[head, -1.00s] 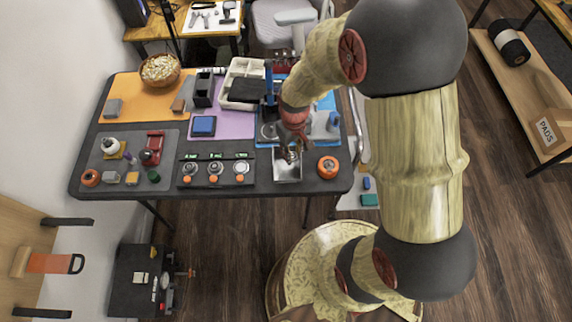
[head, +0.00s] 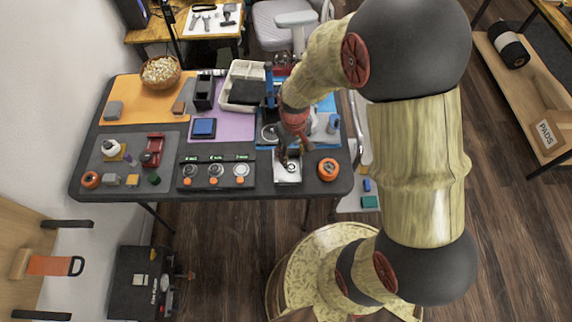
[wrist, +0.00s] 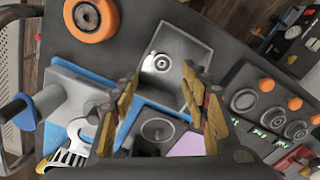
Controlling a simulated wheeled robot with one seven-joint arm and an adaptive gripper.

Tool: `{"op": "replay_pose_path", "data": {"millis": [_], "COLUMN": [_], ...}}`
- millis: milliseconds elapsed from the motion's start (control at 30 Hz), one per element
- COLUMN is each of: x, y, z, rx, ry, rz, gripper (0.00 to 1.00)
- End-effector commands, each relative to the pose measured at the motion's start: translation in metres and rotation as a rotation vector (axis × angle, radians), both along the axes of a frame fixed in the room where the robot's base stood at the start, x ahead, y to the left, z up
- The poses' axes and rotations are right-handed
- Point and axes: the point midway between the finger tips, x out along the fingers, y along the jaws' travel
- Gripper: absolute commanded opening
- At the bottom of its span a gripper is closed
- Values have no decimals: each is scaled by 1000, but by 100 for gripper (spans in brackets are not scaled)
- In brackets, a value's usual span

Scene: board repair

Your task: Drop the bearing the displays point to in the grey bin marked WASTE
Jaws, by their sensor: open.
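The grey bin (head: 280,181) stands at the front right of the dark table. It also shows in the wrist view (wrist: 193,45), where its marking cannot be read. A pale metal ring-shaped part, seemingly a bearing (wrist: 160,63), lies inside it against the floor. My gripper (wrist: 162,73) is open above the bin, its fingers apart and nothing between them. In the head view my gripper (head: 287,157) partly covers the bin. A dark panel (head: 205,183) left of the bin carries three round stations with small green displays (head: 216,157); their text is too small to read.
An orange ring-shaped spool (head: 328,169) stands close to the right of the bin. A blue mat (wrist: 70,72) with tools lies behind it. A grey mat with small parts (head: 122,181) is at the far left. Bare table surrounds the bin's front.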

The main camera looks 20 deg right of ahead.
Motion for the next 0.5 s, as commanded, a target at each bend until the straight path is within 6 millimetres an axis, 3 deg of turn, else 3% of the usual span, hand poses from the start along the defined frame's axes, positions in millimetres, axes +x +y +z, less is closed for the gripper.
{"op": "replay_pose_path", "data": {"millis": [500], "x": [1], "y": [0], "z": [94], "rx": [0], "ry": [-4], "rz": [0], "gripper": [45]}}
